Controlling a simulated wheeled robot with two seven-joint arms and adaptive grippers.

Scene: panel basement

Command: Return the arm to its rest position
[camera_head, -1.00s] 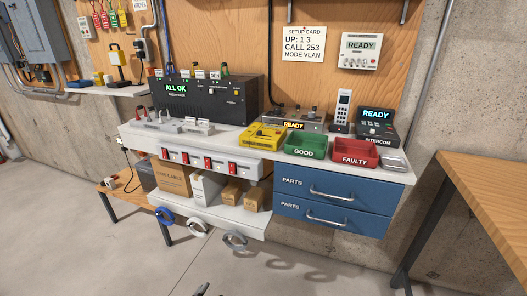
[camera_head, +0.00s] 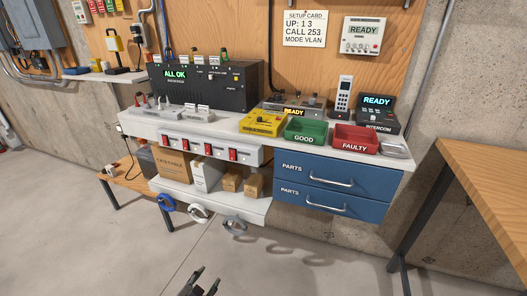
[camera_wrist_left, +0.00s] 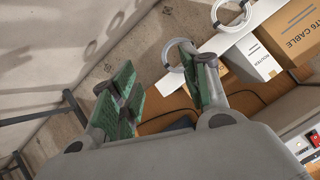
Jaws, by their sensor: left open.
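My left gripper (camera_head: 203,280) shows at the bottom edge of the head view, low in front of the workbench, over the floor. In the left wrist view its two green-padded fingers (camera_wrist_left: 165,85) stand apart with nothing between them. It touches nothing that I can see. Most of my left arm is out of the head view. My right gripper is in neither view.
The white workbench (camera_head: 222,136) carries a green GOOD bin (camera_head: 305,131), a red FAULTY bin (camera_head: 355,138) and a yellow device (camera_head: 262,123). Blue drawers (camera_head: 330,185) are shut below. A lower shelf (camera_head: 215,205) holds boxes. A wooden table (camera_head: 495,190) stands right. Floor in front is clear.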

